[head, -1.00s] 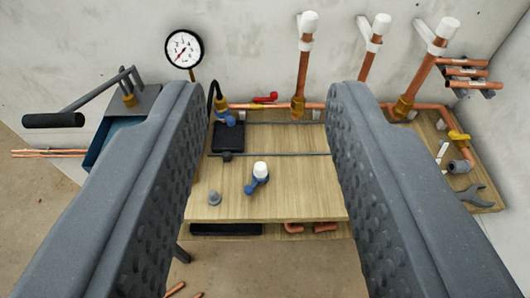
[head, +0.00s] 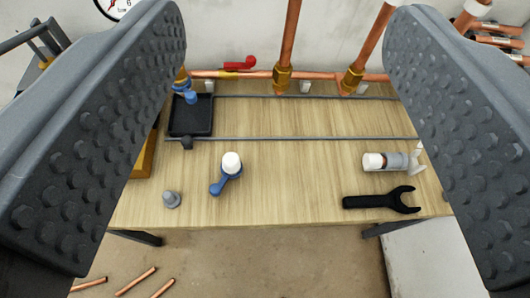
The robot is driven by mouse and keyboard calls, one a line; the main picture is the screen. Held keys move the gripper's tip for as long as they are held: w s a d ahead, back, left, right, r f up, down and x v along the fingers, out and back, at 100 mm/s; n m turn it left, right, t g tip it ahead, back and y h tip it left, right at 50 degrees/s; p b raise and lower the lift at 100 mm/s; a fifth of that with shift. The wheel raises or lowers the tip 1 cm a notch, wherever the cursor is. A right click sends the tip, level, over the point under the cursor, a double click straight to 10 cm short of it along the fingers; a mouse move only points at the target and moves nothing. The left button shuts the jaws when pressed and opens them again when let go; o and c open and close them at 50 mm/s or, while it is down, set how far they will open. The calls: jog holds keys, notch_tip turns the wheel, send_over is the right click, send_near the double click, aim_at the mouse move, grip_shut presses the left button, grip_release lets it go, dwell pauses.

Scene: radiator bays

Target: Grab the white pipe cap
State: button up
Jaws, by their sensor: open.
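A white cap (head: 231,162) sits on a small blue-handled fitting (head: 224,181) on the wooden bench, left of centre. Another white round end (head: 373,161) shows on a grey cylinder (head: 394,161) lying on its side at the right of the bench. Which of these is the pipe cap, I cannot tell for sure. My gripper (head: 285,20) is open, its two dark studded fingers wide apart at the left and right of the view. Nothing is between the fingers in contact with them. The tops of the upright copper pipes are cut off by the picture's edge.
A black tray (head: 191,116), a grey plug (head: 171,199) and a dark wrench (head: 382,201) lie on the bench (head: 290,205). Copper pipes with a red valve handle (head: 241,64) run along the back wall. Loose copper pieces (head: 135,281) lie on the floor.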

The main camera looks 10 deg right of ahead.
jog(key=w+d+f, duration=0.1)
jog(key=w+f, duration=0.2)
jog(key=f, duration=0.4)
jog(key=w+d+f, duration=0.1)
jog(key=w+f, duration=0.2)
jog(key=f, duration=0.4)
jog(key=n+g+y+b, duration=0.2)
jog(key=y, duration=0.2)
send_near(231, 163)
jog(key=x, duration=0.2)
jog(key=b+x, duration=0.1)
jog(key=x, duration=0.2)
jog(key=b+x, duration=0.1)
jog(key=x, duration=0.1)
jog(key=shift+w+d+f, duration=0.1)
jog(key=shift+d+f, duration=0.05)
jog(key=shift+f, duration=0.3)
jog(key=shift+b+x, duration=1.1)
jog(key=shift+x, duration=1.5)
jog(key=shift+r, duration=0.15)
jog(key=c, duration=1.1)
